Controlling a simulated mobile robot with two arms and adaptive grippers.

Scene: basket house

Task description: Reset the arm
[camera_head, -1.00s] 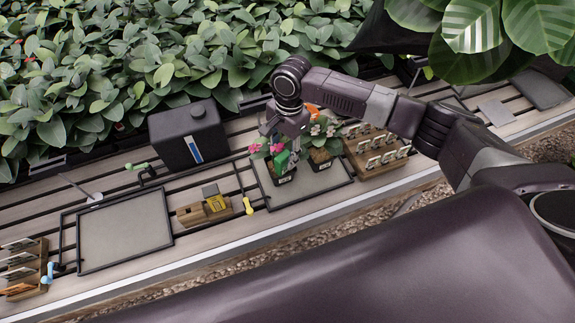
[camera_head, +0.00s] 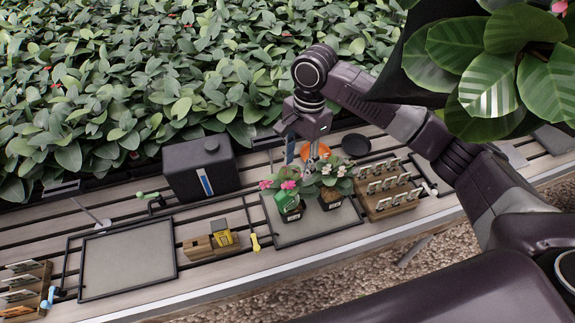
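My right arm (camera_head: 385,118) reaches in from the right over the bench. My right gripper (camera_head: 302,152) hangs above and behind the potted plants, its fingers apart with nothing seen between them; leaves and an orange item behind partly confuse the fingertips. A pot with pink flowers (camera_head: 289,201) and a green label stands upright on the right grey tray (camera_head: 318,224). A second pot with pale flowers (camera_head: 330,196) stands beside it. My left gripper is out of view.
A dark box-shaped container (camera_head: 201,168) stands at the back. An empty grey tray (camera_head: 128,260) lies left. A wooden block with a yellow box (camera_head: 223,236) sits between trays. A wooden rack (camera_head: 388,190) stands right of the pots. Large leaves (camera_head: 490,65) hang upper right.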

